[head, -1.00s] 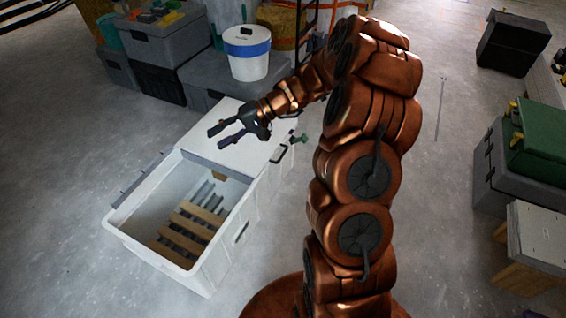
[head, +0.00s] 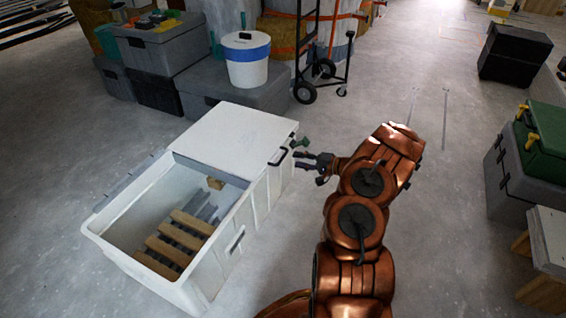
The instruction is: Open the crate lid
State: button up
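The white crate (head: 233,251) stands on the floor left of my arm, its near part open. Wooden slats and grey bars show inside. The flat white lid (head: 232,135) covers the far part of the crate. A dark handle (head: 279,157) is at the lid's right side. A small gap seems to separate the fingertips from the handle.
Grey boxes (head: 228,97) with a white and blue bucket (head: 247,60) stand behind the crate. A black hand truck (head: 318,60) is behind to the right. Grey and green cases (head: 540,150) stand at the far right. The floor right of my arm is clear.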

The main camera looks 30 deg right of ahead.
aim_at(283, 156)
jog(key=shift+b+x, duration=1.05)
jog(key=shift+x, duration=2.8)
jog(key=shift+f, duration=0.1)
grip_shut()
